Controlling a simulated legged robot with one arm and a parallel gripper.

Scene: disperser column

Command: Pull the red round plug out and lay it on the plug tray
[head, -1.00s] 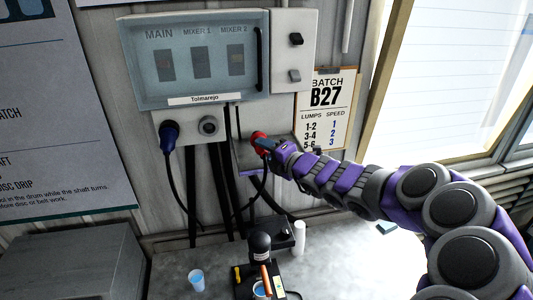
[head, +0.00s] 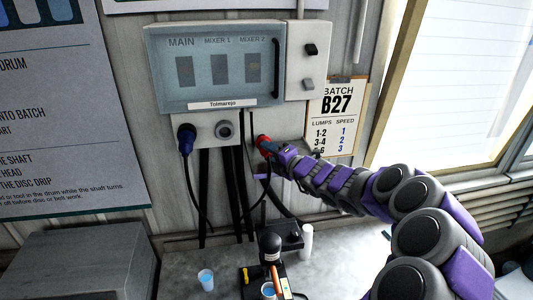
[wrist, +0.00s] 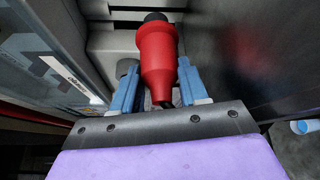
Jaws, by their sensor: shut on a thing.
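The red round plug (head: 263,142) is between the blue-grey fingers of my gripper (head: 270,150). In the wrist view the red plug (wrist: 158,55) points away from my gripper (wrist: 157,92), its dark end farthest. My gripper is shut on it. A round grey socket (head: 223,129) to the left of the plug has nothing in it. A grey shelf that looks like the plug tray (head: 255,164) is behind and below the plug, partly hidden by my gripper. I cannot tell whether the plug touches it.
A blue plug (head: 186,134) with a hanging cable sits in the left socket. Dark cables run down the wall. A glass-fronted switch box (head: 215,68) is above. A bench below holds a blue cup (head: 206,279), a black device (head: 270,245) and a white cylinder (head: 307,240).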

